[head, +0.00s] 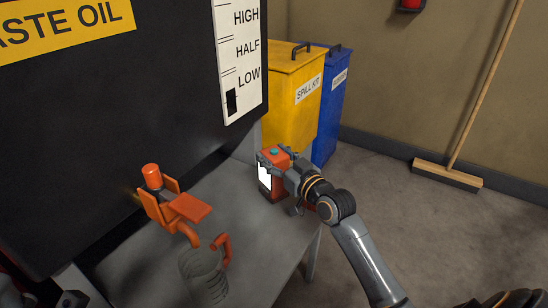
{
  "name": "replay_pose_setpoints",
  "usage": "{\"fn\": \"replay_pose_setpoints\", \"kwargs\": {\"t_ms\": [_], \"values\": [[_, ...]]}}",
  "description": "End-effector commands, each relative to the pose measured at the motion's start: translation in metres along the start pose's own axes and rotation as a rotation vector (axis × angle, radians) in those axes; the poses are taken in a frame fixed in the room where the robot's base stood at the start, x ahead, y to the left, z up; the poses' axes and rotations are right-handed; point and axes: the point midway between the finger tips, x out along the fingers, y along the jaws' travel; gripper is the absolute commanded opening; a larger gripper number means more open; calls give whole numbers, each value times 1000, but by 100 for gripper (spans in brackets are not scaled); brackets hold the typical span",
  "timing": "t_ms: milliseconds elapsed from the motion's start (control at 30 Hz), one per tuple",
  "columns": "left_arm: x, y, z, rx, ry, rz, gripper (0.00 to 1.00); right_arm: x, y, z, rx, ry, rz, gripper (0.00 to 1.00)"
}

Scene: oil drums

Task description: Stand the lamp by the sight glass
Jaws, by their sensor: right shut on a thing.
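The lamp (265,177) is a red box with a white lit face and a teal button on top. It is at the right end of the grey bench, upright; I cannot tell whether its base touches the top. My right gripper (275,162) is shut on it from the right and covers part of its side. The sight glass (238,62) is a white strip marked HIGH, HALF and LOW on the black waste oil tank (150,110), above and left of the lamp. My left gripper is not in view.
The grey bench (235,205) carries a ribbed grey jug (202,275) with an orange handle at the front. An orange tap (165,205) juts from the tank. A yellow spill kit bin (290,105), a blue bin (331,110) and a broom (450,174) stand behind.

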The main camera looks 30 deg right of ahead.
Motion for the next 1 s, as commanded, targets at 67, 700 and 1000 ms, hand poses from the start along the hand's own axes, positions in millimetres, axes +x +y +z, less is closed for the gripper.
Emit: {"fn": "replay_pose_setpoints", "kwargs": {"t_ms": [67, 700, 1000], "values": [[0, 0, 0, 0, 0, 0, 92, 0, 0, -1, 0, 4, 0, 0], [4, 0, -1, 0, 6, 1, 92, -5, 0, 0, 0, -2, 1, 77], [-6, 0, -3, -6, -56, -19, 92, -55, 0, -1, -2, -5, 0, 77]]}}
